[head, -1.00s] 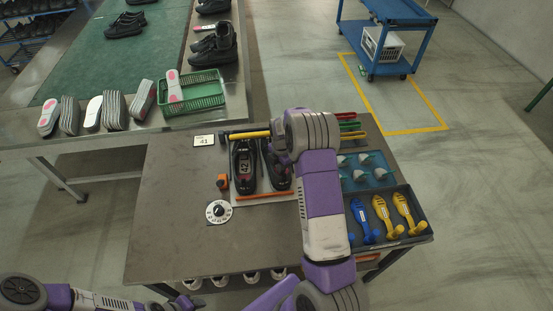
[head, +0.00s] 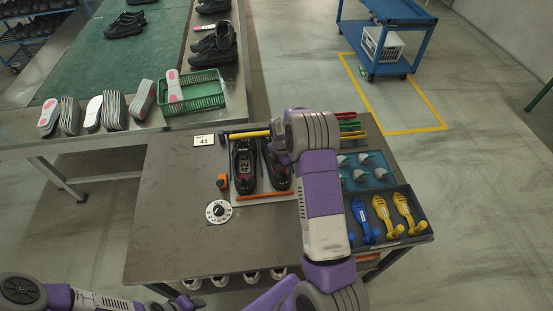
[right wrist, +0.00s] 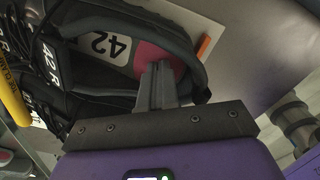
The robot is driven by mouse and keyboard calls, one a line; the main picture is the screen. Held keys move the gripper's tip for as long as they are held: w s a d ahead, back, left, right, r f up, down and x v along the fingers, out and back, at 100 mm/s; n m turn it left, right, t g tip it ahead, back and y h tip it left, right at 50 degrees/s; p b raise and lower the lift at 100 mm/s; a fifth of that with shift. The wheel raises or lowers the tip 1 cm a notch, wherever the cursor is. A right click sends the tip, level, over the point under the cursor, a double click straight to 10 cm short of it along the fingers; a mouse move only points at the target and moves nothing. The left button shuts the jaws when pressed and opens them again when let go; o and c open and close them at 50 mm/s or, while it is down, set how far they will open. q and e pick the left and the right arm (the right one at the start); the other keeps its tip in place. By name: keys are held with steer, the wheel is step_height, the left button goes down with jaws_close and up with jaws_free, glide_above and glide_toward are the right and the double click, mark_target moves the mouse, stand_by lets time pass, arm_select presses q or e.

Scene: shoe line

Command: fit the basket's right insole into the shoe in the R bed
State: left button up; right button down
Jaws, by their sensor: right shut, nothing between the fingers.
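In the right wrist view my right gripper (right wrist: 158,72) is shut and empty, its fingertips at the heel opening of a black shoe (right wrist: 205,50) marked 42 R. Inside that shoe lies a white insole (right wrist: 116,45) printed 42, with a pink heel; its front end is hidden under the laces and tongue. In the head view this right shoe (head: 277,176) is partly covered by my right arm, beside the left shoe (head: 243,174). The green basket (head: 207,101) holds one white and pink insole (head: 174,86) leaning at its left end. My left gripper is not visible.
A card (head: 203,140) reading 41 and a dial (head: 218,212) lie left of the shoes. A yellow-handled clamp (head: 249,134) is behind them. A tray (head: 419,210) of blue and yellow tools is at the right. The bench's left part is clear.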

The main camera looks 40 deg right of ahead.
steer(key=shift+w+d+f+b, duration=0.1)
steer(key=shift+w+f+b, duration=0.05)
steer(key=shift+f+b, duration=0.55)
steer(key=shift+w+d+f+b, duration=0.1)
steer(key=shift+f+b, duration=0.4)
steer(key=shift+f, duration=0.35)
steer(key=shift+r, duration=0.2)
step_height(320, 180, up, 11)
steer(key=p, duration=0.7)
steer(key=shift+f, duration=0.15)
stand_by(0.5)
